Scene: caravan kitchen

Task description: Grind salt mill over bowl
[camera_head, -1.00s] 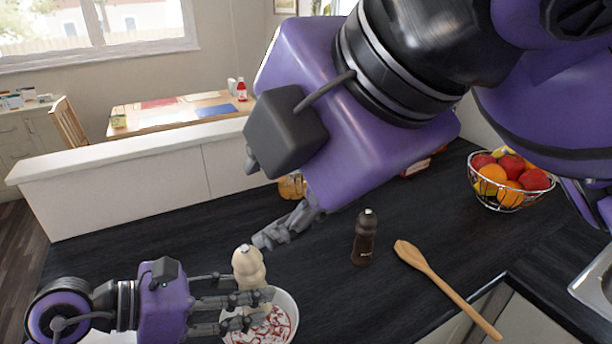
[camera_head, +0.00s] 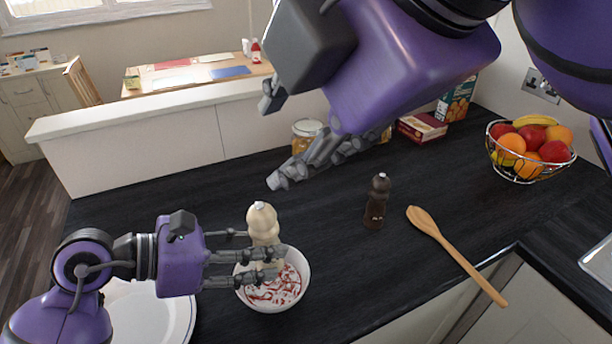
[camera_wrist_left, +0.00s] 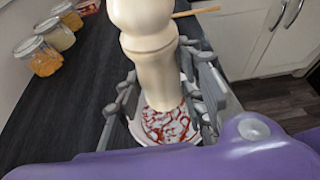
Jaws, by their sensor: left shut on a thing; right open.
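The cream salt mill (camera_head: 262,222) is held upright over the white bowl by my left gripper (camera_head: 266,262), whose fingers are shut around it. The mill also shows large in the left wrist view (camera_wrist_left: 150,50). The white bowl (camera_head: 301,277) has red streaks inside and sits on the dark counter below the mill; its inside also shows in the left wrist view (camera_wrist_left: 165,126). My right gripper (camera_head: 290,178) is open and empty, above the counter up and to the right of the mill's top, apart from it. Its arm comes in from the top right.
A dark pepper mill (camera_head: 377,202) stands right of the bowl. A wooden spoon (camera_head: 455,255) lies beside it. A wire fruit basket (camera_head: 530,172) stands at the right, jars (camera_head: 306,130) and boxes (camera_head: 421,127) at the back. A white plate (camera_head: 150,318) lies left of the bowl.

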